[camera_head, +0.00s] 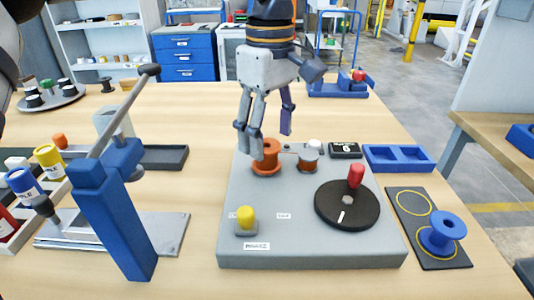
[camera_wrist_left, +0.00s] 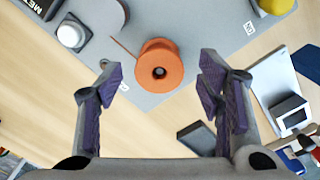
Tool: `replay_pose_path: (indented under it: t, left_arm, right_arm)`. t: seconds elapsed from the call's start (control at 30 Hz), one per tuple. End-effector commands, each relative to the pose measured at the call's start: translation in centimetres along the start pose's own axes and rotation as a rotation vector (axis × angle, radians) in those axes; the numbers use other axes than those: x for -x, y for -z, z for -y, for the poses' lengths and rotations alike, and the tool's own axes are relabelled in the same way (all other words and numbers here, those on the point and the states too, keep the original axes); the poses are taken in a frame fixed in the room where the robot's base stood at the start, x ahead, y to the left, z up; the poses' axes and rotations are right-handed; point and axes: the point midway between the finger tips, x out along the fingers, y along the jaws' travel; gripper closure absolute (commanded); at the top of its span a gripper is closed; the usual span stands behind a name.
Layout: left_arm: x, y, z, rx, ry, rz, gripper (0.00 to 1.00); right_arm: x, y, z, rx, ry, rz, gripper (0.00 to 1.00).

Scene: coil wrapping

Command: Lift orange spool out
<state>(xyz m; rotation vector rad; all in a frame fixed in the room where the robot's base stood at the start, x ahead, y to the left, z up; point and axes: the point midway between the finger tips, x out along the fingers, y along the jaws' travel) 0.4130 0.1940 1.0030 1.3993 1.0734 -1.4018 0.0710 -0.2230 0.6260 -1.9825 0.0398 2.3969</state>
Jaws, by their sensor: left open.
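The orange spool (camera_head: 268,160) stands upright at the back left of the grey winding base (camera_head: 290,240). In the left wrist view the spool (camera_wrist_left: 159,66) shows from above, with a dark centre hole. My left gripper (camera_head: 268,138) points down just above the spool, with one finger partly in front of it in the head view. In the left wrist view the left gripper (camera_wrist_left: 163,82) is open, with a purple-padded finger to each side and the spool ahead of the gap. It holds nothing. My right gripper is not in view.
A black disc with a red knob (camera_head: 356,176) is on the base. A blue post with a lever (camera_head: 115,220) rises at left. A blue spool (camera_head: 441,231) sits on a dark mat at right.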

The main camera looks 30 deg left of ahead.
Motion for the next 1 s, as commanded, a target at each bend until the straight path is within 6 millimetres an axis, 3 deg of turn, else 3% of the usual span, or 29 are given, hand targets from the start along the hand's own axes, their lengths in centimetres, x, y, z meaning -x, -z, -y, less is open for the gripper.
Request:
replay_pose_path:
  t: [0.17,0.4,0.63,1.0]
  left_arm:
    - [-3.0,0.1,0.1,0.002,0.001,0.000,0.39]
    - [-3.4,0.1,0.1,0.002,-0.002,-0.001,0.39]
    - [-3.3,0.1,0.1,0.002,-0.001,-0.001,0.89]
    - [-2.9,0.1,0.0,0.002,-0.003,-0.001,0.91]
  right_arm:
    - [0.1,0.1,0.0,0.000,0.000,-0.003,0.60]
    - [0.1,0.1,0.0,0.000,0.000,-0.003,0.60]
    - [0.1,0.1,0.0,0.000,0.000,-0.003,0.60]
    - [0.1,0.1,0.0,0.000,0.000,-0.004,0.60]
